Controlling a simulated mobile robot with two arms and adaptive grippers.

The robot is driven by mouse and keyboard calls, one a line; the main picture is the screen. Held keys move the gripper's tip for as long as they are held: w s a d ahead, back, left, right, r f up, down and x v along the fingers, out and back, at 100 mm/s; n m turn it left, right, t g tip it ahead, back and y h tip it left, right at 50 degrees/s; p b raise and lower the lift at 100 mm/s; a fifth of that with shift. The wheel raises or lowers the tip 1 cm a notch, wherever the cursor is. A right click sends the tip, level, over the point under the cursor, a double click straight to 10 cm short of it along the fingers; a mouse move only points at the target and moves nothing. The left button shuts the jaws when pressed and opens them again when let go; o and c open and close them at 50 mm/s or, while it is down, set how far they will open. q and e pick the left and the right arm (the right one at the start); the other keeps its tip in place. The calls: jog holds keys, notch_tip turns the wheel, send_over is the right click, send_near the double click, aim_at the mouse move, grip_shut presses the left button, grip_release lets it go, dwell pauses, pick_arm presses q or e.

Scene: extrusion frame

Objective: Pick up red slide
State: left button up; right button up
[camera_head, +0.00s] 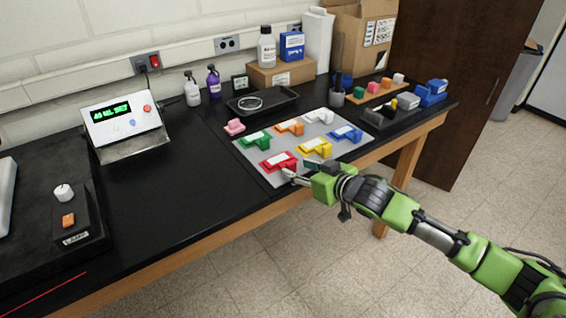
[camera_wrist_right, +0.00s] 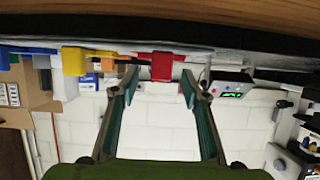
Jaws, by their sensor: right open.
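The red slide (camera_head: 275,164) lies at the front left corner of a grey board (camera_head: 263,172) on the black bench. Its white top patch shows in the head view. My right gripper (camera_head: 299,170) is just in front and to the right of it, at the bench's front edge, and looks empty. In the right wrist view, which is upside down, the red slide (camera_wrist_right: 158,65) shows ahead between the two open fingers of the gripper (camera_wrist_right: 158,82). I cannot tell whether a finger touches it. My left gripper is out of view.
Yellow (camera_head: 315,147), green (camera_head: 254,142), orange (camera_head: 290,127), blue (camera_head: 347,133) and white (camera_head: 318,117) slides share the board. A pink piece (camera_head: 234,127) lies behind left. A black tray (camera_head: 262,101) is behind.

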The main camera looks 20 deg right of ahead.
aim_at(293, 168)
jog(key=shift+p+x, duration=0.7)
jog(key=shift+x, duration=1.9)
jog(key=shift+a+f, duration=0.1)
jog(key=shift+s, duration=0.1)
jog(key=shift+c, duration=0.4)
jog(key=c, duration=1.1)
